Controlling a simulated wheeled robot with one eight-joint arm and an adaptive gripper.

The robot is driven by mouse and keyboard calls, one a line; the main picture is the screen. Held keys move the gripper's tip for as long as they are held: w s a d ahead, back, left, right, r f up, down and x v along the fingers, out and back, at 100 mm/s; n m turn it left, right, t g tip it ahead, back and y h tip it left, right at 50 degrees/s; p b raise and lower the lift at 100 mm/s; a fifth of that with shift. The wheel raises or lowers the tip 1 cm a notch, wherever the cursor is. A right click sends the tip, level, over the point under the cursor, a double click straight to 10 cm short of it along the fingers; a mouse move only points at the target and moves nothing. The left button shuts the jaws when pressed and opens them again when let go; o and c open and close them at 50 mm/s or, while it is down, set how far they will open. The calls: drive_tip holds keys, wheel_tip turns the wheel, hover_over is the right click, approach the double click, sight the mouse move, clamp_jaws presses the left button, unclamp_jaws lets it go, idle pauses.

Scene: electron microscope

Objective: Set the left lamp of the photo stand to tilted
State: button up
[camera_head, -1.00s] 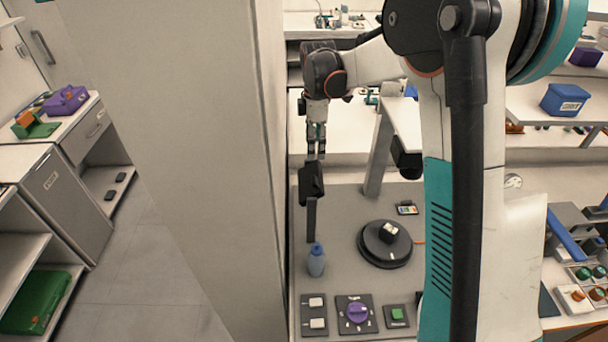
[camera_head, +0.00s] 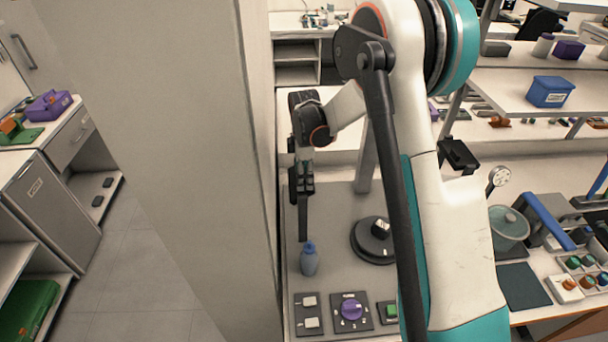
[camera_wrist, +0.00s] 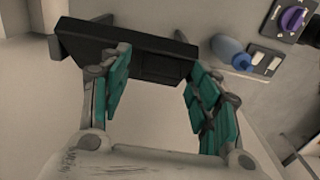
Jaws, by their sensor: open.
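The left lamp (camera_head: 303,222) of the photo stand is a dark head on a dark upright support at the left edge of the grey stand base (camera_head: 335,272). In the wrist view the lamp head (camera_wrist: 150,62) is a black bar lying across the far end of my fingers. My gripper (camera_head: 302,176) is at the lamp head from above. Its teal-padded fingers (camera_wrist: 160,75) are wide apart, with the bar at their tips. I cannot tell whether they touch it. A dark lamp (camera_head: 458,155) shows right of my arm.
A blue bottle (camera_head: 309,260) stands near the lamp support. A black turntable (camera_head: 370,250) is to its right. White switches (camera_head: 310,312), a purple knob (camera_head: 351,308) and a green button (camera_head: 391,311) line the front. A tall grey panel (camera_head: 205,150) rises close on the left.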

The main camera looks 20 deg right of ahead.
drive_tip(key=c, duration=1)
drive_tip(key=shift+w+a+h+b, duration=0.1)
drive_tip(key=shift+a+h+b, duration=0.4)
drive_tip(key=shift+h, duration=0.1)
drive_tip(key=shift+c, duration=0.2)
drive_tip(key=shift+d, duration=0.1)
drive_tip(key=o, duration=1)
drive_tip(key=shift+o, duration=0.2)
drive_tip(key=shift+r, duration=0.1)
wheel_tip(320, 180, up, 12)
drive_tip(key=a, duration=0.1)
drive_tip(key=shift+w+a, duration=0.15)
drive_tip(key=shift+a, duration=0.05)
